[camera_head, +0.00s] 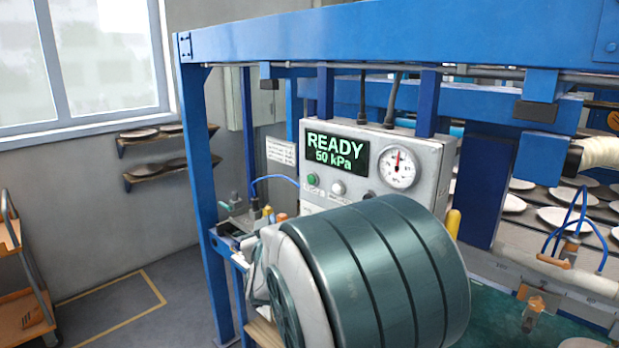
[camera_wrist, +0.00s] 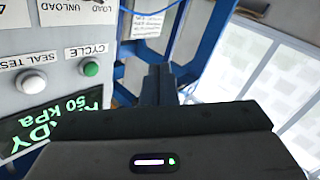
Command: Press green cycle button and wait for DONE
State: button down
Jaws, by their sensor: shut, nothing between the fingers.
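The green cycle button (camera_head: 313,181) is on the front of a grey control box (camera_head: 425,158), below the display. In the wrist view the green button (camera_wrist: 91,68) shows under a CYCLE label, left of my gripper (camera_wrist: 160,72). My gripper is shut and empty, with its fingertips apart from the button to its side. The display (camera_head: 337,153) reads READY and 50 kPa in green. In the head view my gripper is hidden behind my large dark arm link.
A white seal test button (camera_wrist: 31,81) sits beside the green one. A round gauge (camera_head: 398,167) is on the box's right. Blue frame posts and a top beam (camera_head: 400,35) surround the box. Cables run above it. Plates lie on racks at the right.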

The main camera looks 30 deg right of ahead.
aim_at(312, 179)
jog(key=r+h, duration=0.1)
jog(key=r, duration=0.1)
jog(key=r+t+h, duration=0.1)
jog(key=r, duration=0.1)
jog(key=r+t+h, duration=0.1)
jog(key=shift+w+d+r+h, duration=0.1)
jog(key=shift+d+r+h, duration=0.2)
jog(key=shift+r+h, duration=0.1)
jog(key=shift+d, duration=0.1)
jog(key=w+d+b, duration=0.3)
jog(key=d+b, duration=0.1)
jog(key=d, duration=0.4)
jog(key=shift+d+f, duration=0.1)
jog(key=shift+d, duration=0.05)
dwell(1.8)
jog(key=shift+w+d+b, duration=0.15)
jog(key=shift+d+b, duration=0.2)
jog(key=shift+b, duration=0.05)
